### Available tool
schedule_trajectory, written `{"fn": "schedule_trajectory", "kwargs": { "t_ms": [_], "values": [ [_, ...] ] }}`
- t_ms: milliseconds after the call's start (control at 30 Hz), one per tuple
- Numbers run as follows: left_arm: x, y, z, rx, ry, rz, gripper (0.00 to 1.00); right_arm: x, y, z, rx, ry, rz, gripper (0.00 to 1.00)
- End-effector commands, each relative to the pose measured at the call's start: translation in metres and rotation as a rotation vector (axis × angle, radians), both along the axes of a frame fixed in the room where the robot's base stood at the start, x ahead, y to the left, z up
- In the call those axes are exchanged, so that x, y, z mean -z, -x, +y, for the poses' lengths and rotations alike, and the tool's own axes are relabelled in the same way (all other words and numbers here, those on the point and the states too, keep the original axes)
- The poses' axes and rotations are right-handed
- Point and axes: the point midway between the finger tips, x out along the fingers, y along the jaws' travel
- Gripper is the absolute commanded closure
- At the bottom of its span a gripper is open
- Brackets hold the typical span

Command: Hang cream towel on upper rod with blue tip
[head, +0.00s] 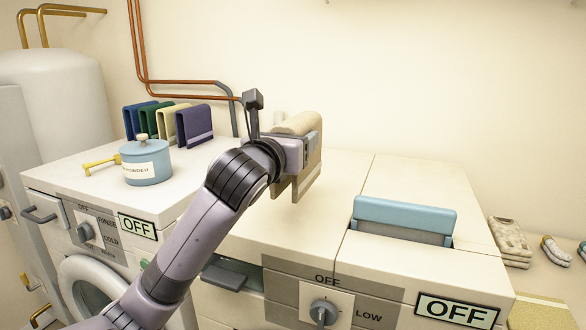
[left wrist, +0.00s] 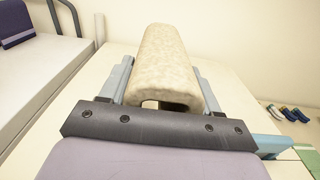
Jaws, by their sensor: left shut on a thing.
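My left gripper (head: 300,150) is shut on a cream towel (head: 298,123), folded over with its flaps hanging down. It is held above the white machine top near the back wall. In the left wrist view the towel (left wrist: 158,55) lies between the two grey fingers (left wrist: 163,85), its rounded fold upward and extending away from me. No rod with a blue tip can be made out in either view; only tiny dark bits show at the top edge of the wall. My right gripper is not in view.
Blue, green, cream and purple folded cloths (head: 194,125) stand at the back left. A blue lidded pot (head: 146,163) and a yellow-handled object (head: 100,164) are before them. A blue flap (head: 405,214) stands raised on the right machine. Copper pipes run down the wall.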

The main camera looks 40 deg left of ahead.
Motion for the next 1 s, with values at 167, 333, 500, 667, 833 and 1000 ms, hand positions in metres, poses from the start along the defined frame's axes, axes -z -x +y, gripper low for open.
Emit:
{"fn": "schedule_trajectory", "kwargs": {
  "t_ms": [167,333,500,667,833,1000],
  "values": [
    [0.016,0.0,0.0,0.001,0.001,-0.001,0.74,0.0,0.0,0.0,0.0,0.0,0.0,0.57],
    [0.027,0.0,0.0,0.0,0.0,-0.001,0.74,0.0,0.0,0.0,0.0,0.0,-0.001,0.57],
    [0.047,0.0,0.0,0.001,0.001,0.001,0.74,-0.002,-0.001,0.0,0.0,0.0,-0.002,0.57],
    [0.056,0.0,0.0,0.0,0.0,-0.002,0.74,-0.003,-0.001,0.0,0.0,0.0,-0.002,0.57],
    [0.056,0.0,0.0,0.0,-0.001,-0.003,0.74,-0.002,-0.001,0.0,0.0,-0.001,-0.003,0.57],
    [0.059,0.0,0.0,0.0,-0.002,-0.001,0.74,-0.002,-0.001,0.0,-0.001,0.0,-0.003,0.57]
  ]
}}
